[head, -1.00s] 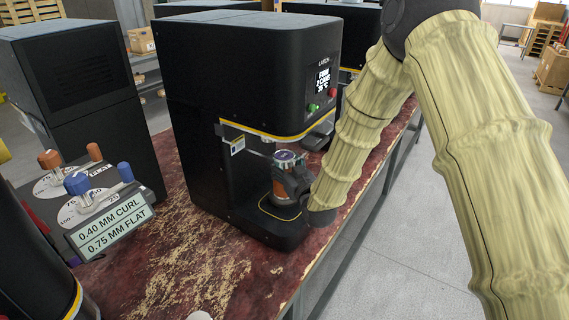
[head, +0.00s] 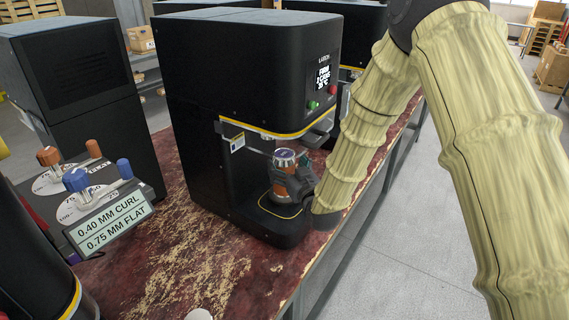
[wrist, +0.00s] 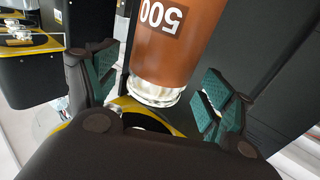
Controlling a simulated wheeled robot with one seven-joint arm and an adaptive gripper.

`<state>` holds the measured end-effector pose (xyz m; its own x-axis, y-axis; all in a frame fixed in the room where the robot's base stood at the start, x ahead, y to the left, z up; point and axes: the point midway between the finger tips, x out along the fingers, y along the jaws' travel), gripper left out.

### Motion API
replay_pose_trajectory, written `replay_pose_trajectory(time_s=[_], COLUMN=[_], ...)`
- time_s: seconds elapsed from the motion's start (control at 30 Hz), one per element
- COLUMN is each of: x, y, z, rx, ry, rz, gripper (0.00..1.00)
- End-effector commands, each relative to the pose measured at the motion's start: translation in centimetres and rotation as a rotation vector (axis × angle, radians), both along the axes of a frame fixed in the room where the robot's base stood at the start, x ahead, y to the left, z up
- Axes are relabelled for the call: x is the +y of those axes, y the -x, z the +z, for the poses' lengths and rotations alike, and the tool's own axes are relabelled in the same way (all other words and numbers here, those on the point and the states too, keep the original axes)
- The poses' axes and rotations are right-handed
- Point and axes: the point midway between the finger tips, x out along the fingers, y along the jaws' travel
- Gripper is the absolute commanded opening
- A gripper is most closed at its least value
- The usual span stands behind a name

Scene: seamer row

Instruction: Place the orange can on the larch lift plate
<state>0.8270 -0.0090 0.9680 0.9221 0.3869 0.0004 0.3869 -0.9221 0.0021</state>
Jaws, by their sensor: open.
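The orange can (head: 289,182) with a silver top is upright over the lift plate (head: 278,211) of the black larch seamer (head: 245,80). The plate is black with a yellow outline, and the can hides part of it. My gripper (head: 292,186) is open, with a finger on either side of the can. In the wrist view the can (wrist: 176,50) is between the teal finger pads of my gripper (wrist: 162,95), with gaps showing on both sides. Its silver end is close to the yellow-edged plate, but I cannot tell whether it touches.
The seamer's upper housing overhangs the can. A control panel with knobs and a sign (head: 115,228) stands at the left, beside another black machine (head: 85,100). Grey floor (head: 420,220) lies to the right.

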Motion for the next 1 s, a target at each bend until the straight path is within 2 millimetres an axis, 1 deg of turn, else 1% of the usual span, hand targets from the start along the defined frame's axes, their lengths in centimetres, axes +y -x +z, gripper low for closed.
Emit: replay_pose_trajectory(time_s=[0.1,0.3,0.5,0.7,1.0], x=[-0.9,-2.3,-3.4,-3.8,-3.8], y=[2.1,5.5,7.9,9.0,9.1], z=[-0.2,-0.2,-0.1,-0.1,0.0], rx=[0.002,0.002,0.001,0.001,0.0], ry=[0.001,0.0,0.0,0.0,0.0], rz=[0.0,-0.001,-0.001,-0.001,-0.001], gripper=[0.82,0.82,0.82,0.82,0.82])
